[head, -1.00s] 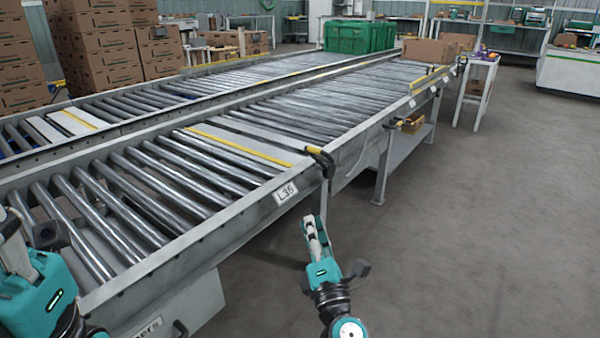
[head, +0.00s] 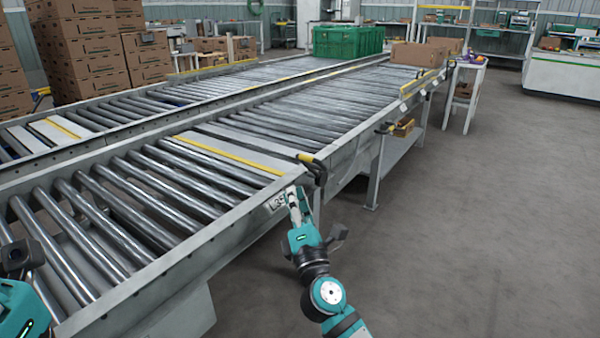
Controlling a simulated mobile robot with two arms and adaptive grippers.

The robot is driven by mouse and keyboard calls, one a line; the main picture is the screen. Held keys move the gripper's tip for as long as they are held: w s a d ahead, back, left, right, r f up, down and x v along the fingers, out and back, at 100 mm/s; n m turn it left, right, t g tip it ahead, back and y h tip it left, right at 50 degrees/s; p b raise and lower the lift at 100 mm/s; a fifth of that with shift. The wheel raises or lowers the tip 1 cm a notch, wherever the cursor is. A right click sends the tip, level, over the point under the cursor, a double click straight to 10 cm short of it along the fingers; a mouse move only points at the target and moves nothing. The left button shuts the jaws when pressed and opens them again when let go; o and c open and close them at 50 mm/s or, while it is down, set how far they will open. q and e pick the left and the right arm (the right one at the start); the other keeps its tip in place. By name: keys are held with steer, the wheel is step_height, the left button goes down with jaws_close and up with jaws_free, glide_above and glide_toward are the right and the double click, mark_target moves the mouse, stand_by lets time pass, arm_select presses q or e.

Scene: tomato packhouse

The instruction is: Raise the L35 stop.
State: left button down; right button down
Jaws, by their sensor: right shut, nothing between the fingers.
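The L35 label (head: 279,201) is on the near side rail of the front roller conveyor, partly covered by my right gripper. Beside it a lever with a yellow grip (head: 306,158) and a dark bracket sits at the rail. The L35 stop, a grey plate with a yellow edge (head: 232,154), lies flat across the rollers there. My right gripper (head: 294,196) is shut and empty, just below the lever, in front of the rail; whether it touches the rail I cannot tell. My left gripper (head: 14,257) shows only partly at the left edge; its fingers are unclear.
A second lever (head: 402,128) is farther along the rail, near a raised yellow-edged bar (head: 420,82). Green crates (head: 347,41) and a cardboard box (head: 418,53) stand at the far end. Stacked cartons (head: 85,50) are at the back left.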

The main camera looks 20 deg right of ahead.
steer(key=w+d+r, duration=0.2)
steer(key=w+r, duration=0.1)
steer(key=w, duration=0.1)
steer(key=shift+w+d, duration=0.3)
steer(key=shift+d, duration=0.1)
steer(key=shift+r, duration=0.15)
